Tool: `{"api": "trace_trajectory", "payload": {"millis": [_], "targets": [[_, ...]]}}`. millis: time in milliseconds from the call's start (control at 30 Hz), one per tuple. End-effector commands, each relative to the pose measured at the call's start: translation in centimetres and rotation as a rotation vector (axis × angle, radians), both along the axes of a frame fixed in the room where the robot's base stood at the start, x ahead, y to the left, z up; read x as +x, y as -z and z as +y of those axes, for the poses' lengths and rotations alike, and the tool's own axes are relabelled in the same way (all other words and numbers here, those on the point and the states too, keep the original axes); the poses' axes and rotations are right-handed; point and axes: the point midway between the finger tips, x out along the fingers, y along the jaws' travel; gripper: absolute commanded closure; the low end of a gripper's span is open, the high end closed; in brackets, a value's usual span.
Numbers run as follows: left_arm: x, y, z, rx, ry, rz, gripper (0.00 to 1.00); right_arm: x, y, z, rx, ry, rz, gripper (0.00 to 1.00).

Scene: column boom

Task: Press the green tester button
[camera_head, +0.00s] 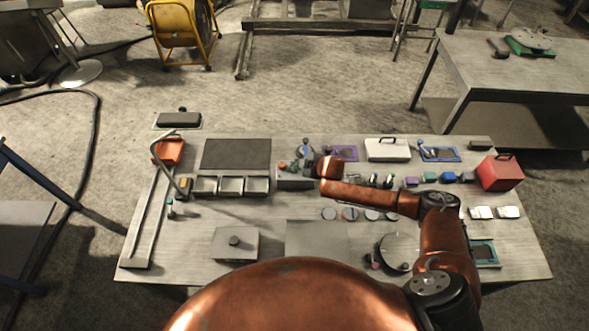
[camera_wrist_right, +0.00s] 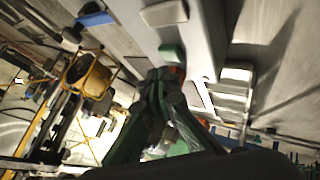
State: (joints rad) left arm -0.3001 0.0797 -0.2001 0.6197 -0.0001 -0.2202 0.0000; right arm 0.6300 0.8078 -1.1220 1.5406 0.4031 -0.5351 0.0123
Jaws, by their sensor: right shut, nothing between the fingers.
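A green button (camera_wrist_right: 172,53) stands out from a grey surface in the right wrist view. A red-orange piece (camera_wrist_right: 179,73) shows just beside it, partly covered by my fingers. My right gripper (camera_wrist_right: 165,75) is shut and empty, its dark green fingertips close to the green button. I cannot tell whether they touch it. In the head view, my right arm reaches left over the table to a grey box (camera_head: 295,184) with small green and red pieces at its top. There the fingertips are too small to make out clearly. My left gripper is not in view.
The table (camera_head: 200,225) carries three open bins (camera_head: 231,185), a red case (camera_head: 500,172), a white case (camera_head: 388,149), an orange box (camera_head: 168,151) and a grey block with a knob (camera_head: 236,243). Several small coloured blocks and discs lie near my right arm.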

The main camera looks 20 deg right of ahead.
Motion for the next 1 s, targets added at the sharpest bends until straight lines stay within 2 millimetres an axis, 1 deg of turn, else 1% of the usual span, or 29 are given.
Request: {"api": "trace_trajectory", "payload": {"millis": [400, 700, 1000], "targets": [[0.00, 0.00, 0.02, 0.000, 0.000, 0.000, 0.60, 0.00, 0.02, -0.01, 0.000, 0.000, 0.000, 1.00], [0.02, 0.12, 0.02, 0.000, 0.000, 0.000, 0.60, -0.05, 0.84, 0.02, 0.001, 0.000, 0.001, 1.00], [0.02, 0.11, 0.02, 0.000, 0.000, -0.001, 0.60, -0.02, 0.84, 0.00, 0.000, 0.000, 0.000, 1.00]]}}
